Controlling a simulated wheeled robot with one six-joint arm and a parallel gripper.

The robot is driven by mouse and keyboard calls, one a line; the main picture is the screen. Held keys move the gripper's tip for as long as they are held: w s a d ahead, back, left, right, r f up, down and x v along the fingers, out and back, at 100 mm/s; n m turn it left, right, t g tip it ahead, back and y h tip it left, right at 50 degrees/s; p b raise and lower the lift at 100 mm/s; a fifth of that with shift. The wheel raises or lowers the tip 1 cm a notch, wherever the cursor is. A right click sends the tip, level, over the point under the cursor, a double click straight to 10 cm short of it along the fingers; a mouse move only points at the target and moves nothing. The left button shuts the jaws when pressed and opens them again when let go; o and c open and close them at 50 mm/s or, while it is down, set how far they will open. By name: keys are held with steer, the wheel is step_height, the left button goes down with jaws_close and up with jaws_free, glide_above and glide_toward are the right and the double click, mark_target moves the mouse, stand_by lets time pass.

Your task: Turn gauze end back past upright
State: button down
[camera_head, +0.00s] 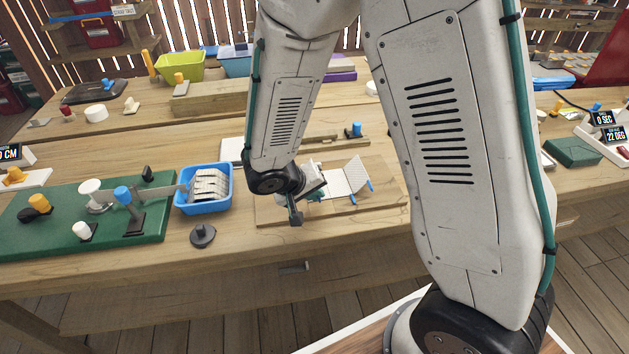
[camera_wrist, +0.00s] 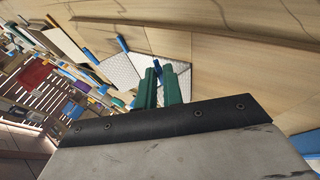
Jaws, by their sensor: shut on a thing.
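A white gauze sheet (camera_head: 334,186) lies on a wooden board on the bench. A pale mesh panel (camera_head: 357,172) stands tilted up at its right, with blue pieces at its lower edge. In the wrist view the white patterned gauze (camera_wrist: 118,71) shows beyond my fingers, with a blue piece (camera_wrist: 122,43) at its edge. My gripper (camera_wrist: 161,84) has two green fingers close together, shut on the gauze end. The held edge is mostly hidden by the fingers. In the head view my gripper (camera_head: 314,196) is low over the board, left of the tilted panel, and partly hidden by my wrist.
The wooden board (camera_head: 385,205) has bare room at front and right. A blue bin (camera_head: 205,208) with pale slats stands left of it, beside a green board (camera_head: 60,235) with knobs. A dark knob (camera_head: 203,235) sits in front of the bin. A wooden block (camera_head: 210,98) lies behind.

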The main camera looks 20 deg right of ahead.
steer(key=shift+s+d+y, duration=0.1)
steer(key=shift+d+y, duration=0.25)
steer(key=shift+y, duration=0.15)
steer(key=shift+s+d+f+m+y, duration=0.15)
steer(key=shift+d+m+y, duration=0.25)
steer(key=shift+y, duration=0.5)
steer(key=shift+d+f+t+y, duration=0.1)
steer(key=shift+f+t+y, duration=0.05)
steer(key=shift+t+y, duration=0.2)
